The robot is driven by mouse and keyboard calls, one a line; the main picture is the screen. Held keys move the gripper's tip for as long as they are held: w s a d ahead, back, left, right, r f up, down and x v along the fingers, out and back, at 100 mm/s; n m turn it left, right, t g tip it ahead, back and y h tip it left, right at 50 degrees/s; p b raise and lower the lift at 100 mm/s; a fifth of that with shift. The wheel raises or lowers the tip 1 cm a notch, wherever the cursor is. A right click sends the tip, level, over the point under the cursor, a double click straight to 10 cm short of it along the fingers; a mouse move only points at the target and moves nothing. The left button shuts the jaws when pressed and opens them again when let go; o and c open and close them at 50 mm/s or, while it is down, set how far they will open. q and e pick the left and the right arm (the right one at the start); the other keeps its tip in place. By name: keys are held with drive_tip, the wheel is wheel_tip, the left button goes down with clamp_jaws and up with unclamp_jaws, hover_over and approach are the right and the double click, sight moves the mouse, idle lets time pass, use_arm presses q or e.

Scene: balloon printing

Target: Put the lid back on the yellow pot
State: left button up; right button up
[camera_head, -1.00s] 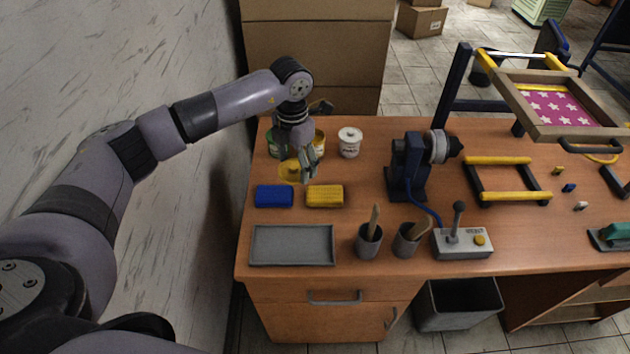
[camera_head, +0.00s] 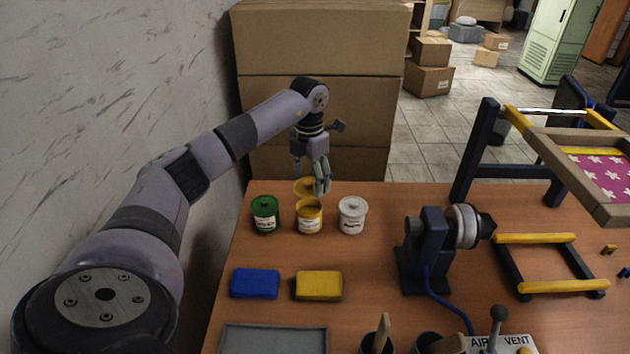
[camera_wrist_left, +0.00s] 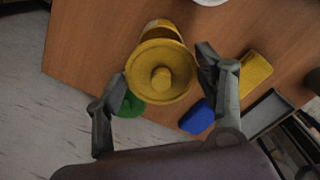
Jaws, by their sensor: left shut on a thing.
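The yellow pot (camera_head: 309,218) stands upright and open on the table, between a green pot and a white pot. Its yellow lid (camera_head: 304,187) is in the air just above and behind the pot's mouth in the head view. My left gripper (camera_head: 322,188) is shut on the lid. In the left wrist view the lid (camera_wrist_left: 160,75) lies between my two fingers (camera_wrist_left: 161,80), its knob facing the camera. The yellow pot (camera_wrist_left: 160,29) shows partly behind the lid there. The exact height of the lid over the pot is hard to tell. My right gripper is out of view.
The green pot (camera_head: 265,214) and white pot (camera_head: 352,215) stand close on either side. A blue sponge (camera_head: 255,283) and a yellow sponge (camera_head: 319,286) lie in front. A dark machine (camera_head: 424,250) stands to the right. Cardboard boxes (camera_head: 318,92) rise behind the table.

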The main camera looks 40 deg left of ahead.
use_arm(q)
wheel_tip(320, 180, down, 4)
drive_tip(key=b, duration=0.2)
drive_tip(key=shift+w+b, duration=0.1)
drive_tip(key=shift+b, duration=0.25)
drive_tip(key=shift+f+b, duration=0.5)
drive_tip(key=shift+f, duration=0.45)
drive_tip(key=shift+p, duration=0.35)
drive_tip(key=shift+f, duration=0.1)
idle(0.9)
idle(0.6)
